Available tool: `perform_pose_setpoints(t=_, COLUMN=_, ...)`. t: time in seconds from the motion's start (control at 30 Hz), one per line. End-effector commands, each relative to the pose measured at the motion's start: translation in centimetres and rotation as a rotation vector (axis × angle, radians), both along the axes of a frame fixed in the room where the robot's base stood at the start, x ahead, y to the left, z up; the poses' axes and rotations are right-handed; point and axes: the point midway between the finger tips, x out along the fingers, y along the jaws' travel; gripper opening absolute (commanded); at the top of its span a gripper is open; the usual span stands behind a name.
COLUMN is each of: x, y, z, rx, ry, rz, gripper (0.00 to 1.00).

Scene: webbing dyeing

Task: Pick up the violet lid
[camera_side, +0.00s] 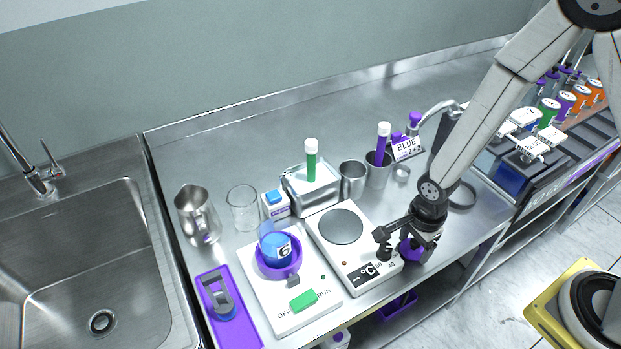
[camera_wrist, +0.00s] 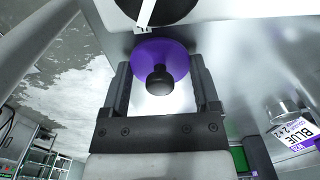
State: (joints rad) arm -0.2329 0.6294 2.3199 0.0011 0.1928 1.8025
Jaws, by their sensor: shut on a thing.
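The violet lid (camera_side: 411,251) is at my gripper (camera_side: 406,240), just right of the hot plate's front corner and near the counter's front edge. In the wrist view the lid (camera_wrist: 143,49) is a violet disc with a round black knob (camera_wrist: 160,80). My gripper's two dark fingers (camera_wrist: 161,88) stand on either side of the lid, and it is shut on the lid. In the side view the fingers partly hide the lid. I cannot tell whether the lid touches the counter.
The hot plate (camera_side: 361,277) stands close on the left. Beside it is a white device (camera_side: 262,309) carrying a violet bowl and blue-filled beaker. Steel cups (camera_side: 353,177) and a "BLUE" sign (camera_side: 406,148) stand behind. A dark rack (camera_side: 508,176) is at right.

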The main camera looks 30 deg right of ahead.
Motion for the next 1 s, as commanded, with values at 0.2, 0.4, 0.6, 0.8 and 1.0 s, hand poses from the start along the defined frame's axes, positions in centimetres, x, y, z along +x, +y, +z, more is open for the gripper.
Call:
perform_pose_setpoints(t=0.2, x=0.1, y=0.0, z=1.4, rx=0.001, ry=-0.003, rz=0.0, gripper=0.23)
perform_pose_setpoints(t=0.4, x=0.1, y=0.0, z=3.4, rx=0.001, ry=-0.005, rz=0.0, gripper=0.23)
perform_pose_setpoints(t=0.6, x=0.1, y=0.0, z=5.8, rx=0.001, ry=-0.005, rz=0.0, gripper=0.23)
perform_pose_setpoints(t=0.8, x=0.1, y=0.0, z=7.9, rx=0.001, ry=-0.004, rz=0.0, gripper=0.23)
perform_pose_setpoints(t=1.0, x=0.0, y=0.0, z=9.2, rx=0.0, ry=-0.002, rz=0.0, gripper=0.23)
